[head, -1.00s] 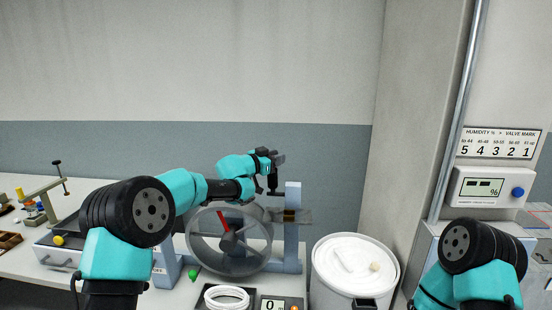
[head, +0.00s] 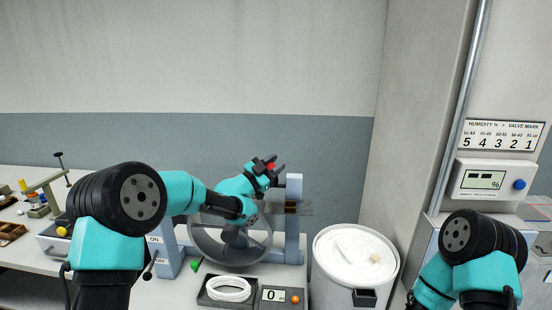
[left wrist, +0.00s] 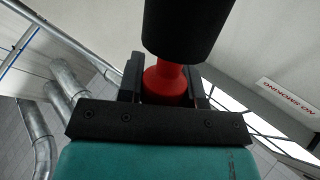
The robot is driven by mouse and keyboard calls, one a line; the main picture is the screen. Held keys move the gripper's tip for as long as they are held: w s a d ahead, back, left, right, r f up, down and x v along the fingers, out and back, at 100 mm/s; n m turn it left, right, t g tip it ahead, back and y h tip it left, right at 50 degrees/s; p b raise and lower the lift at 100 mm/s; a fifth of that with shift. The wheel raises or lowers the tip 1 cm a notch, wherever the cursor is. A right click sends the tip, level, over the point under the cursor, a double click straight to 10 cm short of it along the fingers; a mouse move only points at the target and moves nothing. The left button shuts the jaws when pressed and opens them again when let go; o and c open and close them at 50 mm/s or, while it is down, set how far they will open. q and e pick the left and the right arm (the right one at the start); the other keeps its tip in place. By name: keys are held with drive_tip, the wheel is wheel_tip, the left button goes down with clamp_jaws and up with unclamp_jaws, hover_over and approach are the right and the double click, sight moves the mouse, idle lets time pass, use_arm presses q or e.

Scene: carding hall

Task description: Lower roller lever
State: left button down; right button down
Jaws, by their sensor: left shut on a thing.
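My left gripper (head: 270,168) is at the upper right of the roller machine, beside the top of its blue post (head: 293,225). It is shut on a red handle part (head: 271,166), which looks like the roller lever's. In the left wrist view the red neck (left wrist: 165,84) sits between the jaws, and a thick black cylinder (left wrist: 188,28) extends beyond it. The lever's lower end and pivot are hidden. The round grey roller wheel (head: 207,243) stands below, its hub partly covered by my arm. My right arm is at the lower right; its gripper is not visible.
In front are a tray with a white ring (head: 229,294) and a small display reading 0 (head: 273,295). A humidity meter (head: 484,180) hangs at right. Small parts and a clamp lie left.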

use_arm(q)
drive_tip(key=shift+s+f, duration=0.6)
drive_tip(key=shift+s, duration=0.15)
drive_tip(key=c, duration=0.8)
unclamp_jaws()
